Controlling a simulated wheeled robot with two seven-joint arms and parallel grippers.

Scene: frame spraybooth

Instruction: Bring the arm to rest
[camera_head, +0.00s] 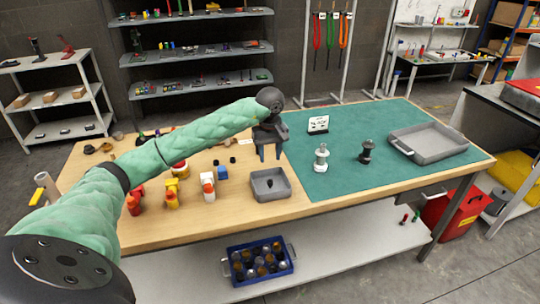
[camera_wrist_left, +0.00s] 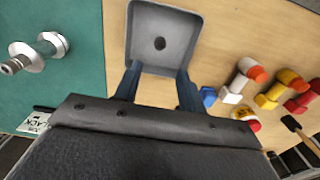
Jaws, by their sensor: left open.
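My left arm, in a green sleeve, reaches in from the left of the head view and over the wooden part of the bench. My left gripper (camera_head: 270,153) points down behind the small grey tray (camera_head: 284,195), its two dark blue fingers apart and nothing between them. In the left wrist view, the open fingers (camera_wrist_left: 157,88) show beside the near edge of that tray (camera_wrist_left: 195,35), which holds one small dark piece. Whether the fingertips touch the bench cannot be told. My right gripper is not in view.
A silver fitting (camera_head: 321,158) and a dark fitting (camera_head: 366,152) stand on the green mat (camera_head: 345,180), with a white sign (camera_head: 318,124) behind. A large grey tray (camera_head: 435,141) is at right. Several coloured bottles (camera_head: 208,188) stand left of the small tray. A blue crate (camera_head: 235,278) sits below.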

